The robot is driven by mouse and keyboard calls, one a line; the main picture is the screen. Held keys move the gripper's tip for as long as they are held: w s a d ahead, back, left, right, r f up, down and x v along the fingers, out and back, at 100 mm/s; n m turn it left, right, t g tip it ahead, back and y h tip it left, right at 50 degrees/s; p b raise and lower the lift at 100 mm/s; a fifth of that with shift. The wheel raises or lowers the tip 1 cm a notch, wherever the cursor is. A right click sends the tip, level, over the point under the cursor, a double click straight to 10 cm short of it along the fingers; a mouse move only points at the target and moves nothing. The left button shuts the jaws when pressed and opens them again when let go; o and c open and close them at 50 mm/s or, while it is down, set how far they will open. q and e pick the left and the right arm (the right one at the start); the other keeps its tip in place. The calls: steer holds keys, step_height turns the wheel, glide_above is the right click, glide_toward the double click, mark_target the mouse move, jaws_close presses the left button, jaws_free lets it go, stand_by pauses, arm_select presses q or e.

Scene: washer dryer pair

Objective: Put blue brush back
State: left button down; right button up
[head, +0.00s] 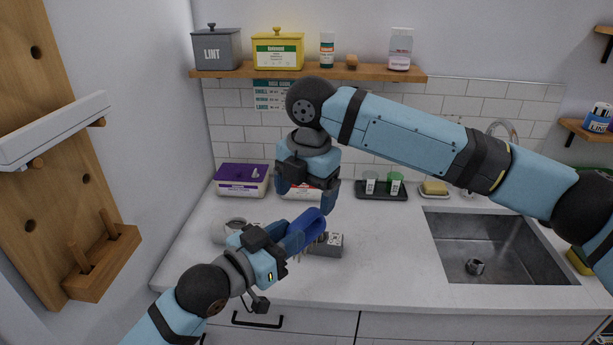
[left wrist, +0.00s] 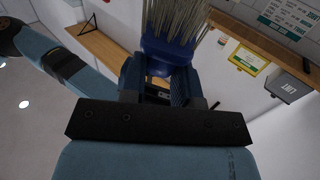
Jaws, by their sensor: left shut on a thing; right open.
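The blue brush (head: 311,222) is held by my left gripper (head: 291,238) over the counter, with its pale bristles pointing down. In the left wrist view the brush (left wrist: 166,55) sits between the fingers of my left gripper (left wrist: 158,85), its bristles (left wrist: 178,18) running out of the top of the picture. My right gripper (head: 306,188) is open, pointing down just above and behind the brush. I cannot tell if anything is between its fingers. A small grey box (head: 328,245) stands behind the brush, partly hidden.
A pegboard (head: 35,220) with a white ledge is at left. A wooden shelf (head: 310,71) holds tins and jars. The front middle counter is clear.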

mark_target(304, 215)
steer(key=f, duration=0.8)
steer(key=shift+w+a+f, duration=0.1)
steer(key=shift+w+a, duration=0.05)
steer(key=shift+a, duration=0.1)
steer(key=c, duration=1.1)
arm_select(q)
steer(key=c, duration=0.8)
jaws_free()
arm_select(e)
steer(key=shift+c, duration=0.2)
